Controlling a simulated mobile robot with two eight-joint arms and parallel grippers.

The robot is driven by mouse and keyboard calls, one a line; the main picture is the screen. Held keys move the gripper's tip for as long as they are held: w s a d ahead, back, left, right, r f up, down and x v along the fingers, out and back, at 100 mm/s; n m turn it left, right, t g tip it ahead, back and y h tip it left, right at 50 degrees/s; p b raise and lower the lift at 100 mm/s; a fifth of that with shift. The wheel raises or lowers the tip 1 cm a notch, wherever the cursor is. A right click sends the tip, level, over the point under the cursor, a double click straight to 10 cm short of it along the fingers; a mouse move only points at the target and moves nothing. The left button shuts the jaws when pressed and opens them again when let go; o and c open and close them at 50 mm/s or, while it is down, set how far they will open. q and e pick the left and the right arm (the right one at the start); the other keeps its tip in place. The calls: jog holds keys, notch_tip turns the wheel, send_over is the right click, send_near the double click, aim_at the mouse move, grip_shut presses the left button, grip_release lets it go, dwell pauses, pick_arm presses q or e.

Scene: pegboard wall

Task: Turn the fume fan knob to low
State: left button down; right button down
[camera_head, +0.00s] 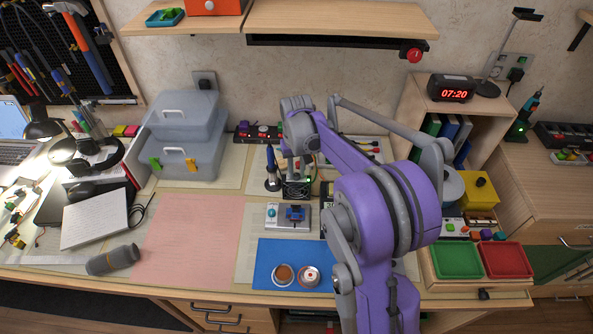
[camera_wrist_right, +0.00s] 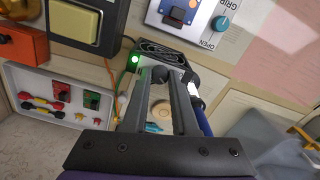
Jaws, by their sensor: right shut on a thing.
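The fume fan (camera_head: 297,189) is a small black box with a round grille on the workbench; its grille (camera_wrist_right: 166,52) and a lit green light also show in the right wrist view. My right gripper (camera_wrist_right: 163,76) reaches down to the top of the fan, with its fingertips close together at the fan's edge. It is shut on the fan's knob, which the fingertips mostly hide, so its setting cannot be read. In the head view my right gripper (camera_head: 296,158) is above the fan, partly hidden by my own arm. My left gripper is not in view.
A soldering iron (camera_head: 272,172) stands close left of the fan. A grip device (camera_head: 288,217) with a blue part and teal knob is in front. A blue mat (camera_head: 268,252) holds two round tins. The pink mat (camera_head: 187,240) at left is clear.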

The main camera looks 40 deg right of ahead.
aim_at(296, 175)
jog(key=c, duration=0.7)
grip_release()
jog(key=shift+r, duration=0.1)
notch_tip(296, 175, up, 11)
jog(key=shift+p, duration=0.3)
jog(key=shift+a, duration=0.1)
jog(key=s+a+n+t, duration=0.2)
jog(key=s+a, duration=0.6)
jog(key=a, duration=0.3)
jog(key=s+a+f+n+t, duration=0.1)
jog(key=s+a+f, duration=0.2)
jog(key=s, duration=0.3)
jog(key=s+a+f+n+t+p, duration=0.1)
jog(key=s+a+f+n+t, duration=0.1)
jog(key=s+a+f, duration=0.2)
jog(key=shift+s+a+f, duration=0.15)
jog(key=shift+s+a, duration=0.6)
jog(key=shift+s, duration=0.3)
